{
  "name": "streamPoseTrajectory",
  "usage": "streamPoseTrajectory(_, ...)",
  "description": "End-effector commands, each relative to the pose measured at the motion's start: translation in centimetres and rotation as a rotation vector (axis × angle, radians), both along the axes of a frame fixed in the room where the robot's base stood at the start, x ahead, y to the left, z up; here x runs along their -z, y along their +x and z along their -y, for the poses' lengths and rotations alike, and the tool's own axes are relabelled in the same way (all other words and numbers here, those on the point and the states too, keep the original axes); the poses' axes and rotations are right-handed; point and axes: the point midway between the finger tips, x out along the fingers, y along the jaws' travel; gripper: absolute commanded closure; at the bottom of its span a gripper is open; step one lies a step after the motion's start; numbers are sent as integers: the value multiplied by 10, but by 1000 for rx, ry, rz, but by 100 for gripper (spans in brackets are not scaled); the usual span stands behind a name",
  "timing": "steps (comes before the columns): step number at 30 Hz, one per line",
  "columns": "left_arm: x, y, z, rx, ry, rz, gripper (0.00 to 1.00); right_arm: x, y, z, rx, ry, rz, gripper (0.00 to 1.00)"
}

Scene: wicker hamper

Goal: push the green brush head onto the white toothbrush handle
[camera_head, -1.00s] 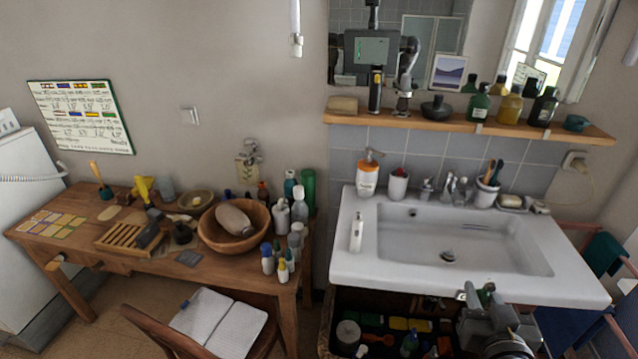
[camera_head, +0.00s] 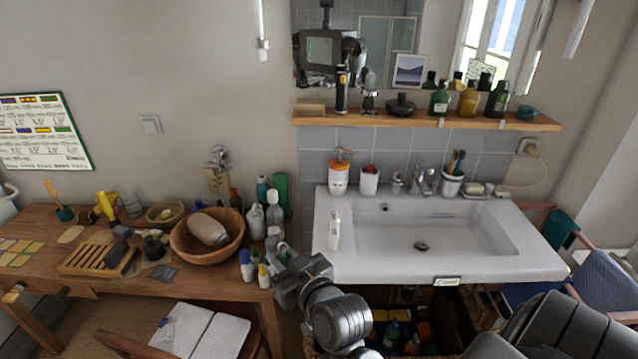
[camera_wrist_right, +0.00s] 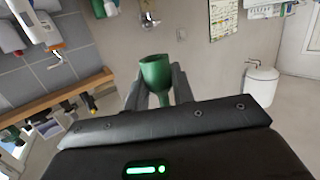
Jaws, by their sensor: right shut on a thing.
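My right gripper (camera_head: 284,258) is at the front left of the sink, over the gap beside the wooden table. In the right wrist view it is shut on a green, hollow, flared piece (camera_wrist_right: 155,76), which I take as the green brush head. My left gripper is not in view.
Several bottles crowd the table's right end near my gripper, beside a wooden bowl (camera_head: 180,246). The shelf (camera_head: 540,124) runs above.

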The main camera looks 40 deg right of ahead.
Motion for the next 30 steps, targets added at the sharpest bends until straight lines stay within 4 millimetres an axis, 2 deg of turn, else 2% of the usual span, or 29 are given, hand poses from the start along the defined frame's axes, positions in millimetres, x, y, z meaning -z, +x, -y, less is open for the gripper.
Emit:
streamPoseTrajectory(2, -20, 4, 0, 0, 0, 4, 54, -7, 14, 13, 11, -12, -4, 97)
streamPoseTrajectory(5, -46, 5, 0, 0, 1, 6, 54, -10, 41, 43, 34, -16, -5, 97)
streamPoseTrajectory(9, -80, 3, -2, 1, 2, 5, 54, -14, 76, 104, 66, -17, -6, 97)
streamPoseTrajectory(15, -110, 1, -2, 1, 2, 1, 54, -26, 106, 185, 100, -9, -3, 97)
streamPoseTrajectory(18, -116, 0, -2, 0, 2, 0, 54, -30, 112, 210, 109, -6, -3, 97)
streamPoseTrajectory(23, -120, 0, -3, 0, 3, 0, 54, -32, 115, 228, 116, -1, -2, 97)
streamPoseTrajectory(30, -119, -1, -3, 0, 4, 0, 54, -31, 116, 229, 117, 0, -2, 97)
